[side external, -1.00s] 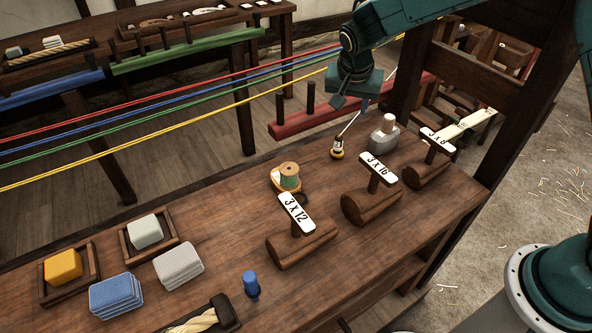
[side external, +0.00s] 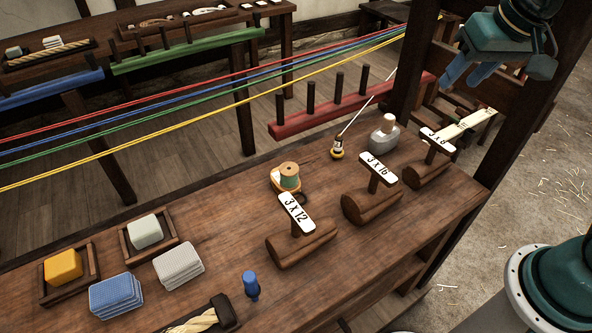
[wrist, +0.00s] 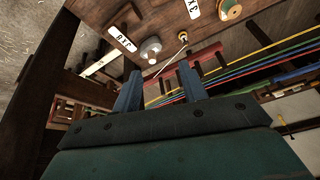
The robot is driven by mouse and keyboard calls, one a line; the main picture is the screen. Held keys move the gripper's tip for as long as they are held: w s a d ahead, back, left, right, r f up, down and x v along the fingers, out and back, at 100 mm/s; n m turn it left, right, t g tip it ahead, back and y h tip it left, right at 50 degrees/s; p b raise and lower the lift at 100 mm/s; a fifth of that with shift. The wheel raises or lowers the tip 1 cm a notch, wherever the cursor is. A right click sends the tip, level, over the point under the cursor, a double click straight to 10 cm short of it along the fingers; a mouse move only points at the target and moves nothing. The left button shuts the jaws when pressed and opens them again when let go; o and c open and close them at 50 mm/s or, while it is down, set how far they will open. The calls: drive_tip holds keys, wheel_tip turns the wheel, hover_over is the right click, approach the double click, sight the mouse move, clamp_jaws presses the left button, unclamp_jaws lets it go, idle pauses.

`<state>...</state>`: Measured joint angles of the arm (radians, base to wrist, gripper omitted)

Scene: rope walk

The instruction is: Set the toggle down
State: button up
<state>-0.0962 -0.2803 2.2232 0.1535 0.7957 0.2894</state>
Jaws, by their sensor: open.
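My gripper (side external: 467,74) is high at the upper right in the side view, beside the dark wooden post and off the bench top. It is open, and nothing shows between its blue fingers in the wrist view (wrist: 161,92). I cannot tell for certain which thing is the toggle. A small yellow-and-black piece (side external: 337,151) with a thin pale rod slanting up to the right stands at the bench's back edge; it also shows in the wrist view (wrist: 183,37). A small blue peg-like piece (side external: 251,286) stands upright at the bench's front. My gripper is well apart from both.
Wooden blocks labelled 3 x 12 (side external: 301,243), 3 x 16 (side external: 371,204) and 3 x 8 (side external: 428,173) line the bench, near a grey bottle (side external: 384,141) and a thread spool (side external: 288,176). A red pegged rail (side external: 340,114) and taut coloured strands (side external: 200,92) lie behind.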

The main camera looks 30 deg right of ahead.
drive_tip(key=s+n, duration=0.3)
drive_tip(key=s, duration=0.9)
drive_tip(key=shift+s+f+n+t+y, duration=0.3)
drive_tip(key=shift+s+n+t+y, duration=0.1)
